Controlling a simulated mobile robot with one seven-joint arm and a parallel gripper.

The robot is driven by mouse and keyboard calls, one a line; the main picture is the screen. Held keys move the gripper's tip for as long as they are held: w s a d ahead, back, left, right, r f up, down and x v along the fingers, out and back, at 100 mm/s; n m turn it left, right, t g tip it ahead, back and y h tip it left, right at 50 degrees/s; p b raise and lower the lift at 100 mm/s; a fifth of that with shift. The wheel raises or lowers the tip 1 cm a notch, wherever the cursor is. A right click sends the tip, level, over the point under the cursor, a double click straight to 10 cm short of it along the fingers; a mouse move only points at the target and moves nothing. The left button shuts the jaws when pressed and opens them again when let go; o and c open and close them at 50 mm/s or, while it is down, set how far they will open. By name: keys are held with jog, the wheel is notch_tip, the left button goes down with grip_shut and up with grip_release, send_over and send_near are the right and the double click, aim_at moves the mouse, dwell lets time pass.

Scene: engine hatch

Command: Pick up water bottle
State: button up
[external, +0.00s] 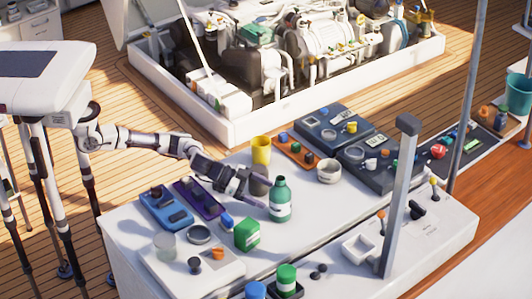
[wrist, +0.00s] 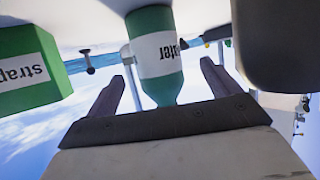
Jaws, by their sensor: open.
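The water bottle (external: 280,200) is teal green with a white label and stands upright on the white counter. In the wrist view the water bottle (wrist: 158,60) appears upside down, with its label text inverted, and lies between my two fingers in the picture. My gripper (external: 252,200) is open, low over the counter, just left of the bottle in the external view. Its fingers (wrist: 167,62) show apart in the wrist view, with gaps on both sides of the bottle. I cannot tell how far the fingertips reach past it.
A green box (external: 246,234) stands left of the bottle, near my gripper. A dark cup (external: 259,182) stands close behind the gripper. A grey post (external: 400,200) rises at right.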

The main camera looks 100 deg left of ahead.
aim_at(290, 206)
jog(key=shift+p+x, duration=0.4)
jog(key=shift+x, duration=1.2)
jog(key=shift+p+x, duration=0.7)
jog(key=shift+x, duration=1.45)
jog(key=shift+s+d+f, duration=0.1)
jog(key=shift+d, duration=0.1)
jog(key=c, duration=1.3)
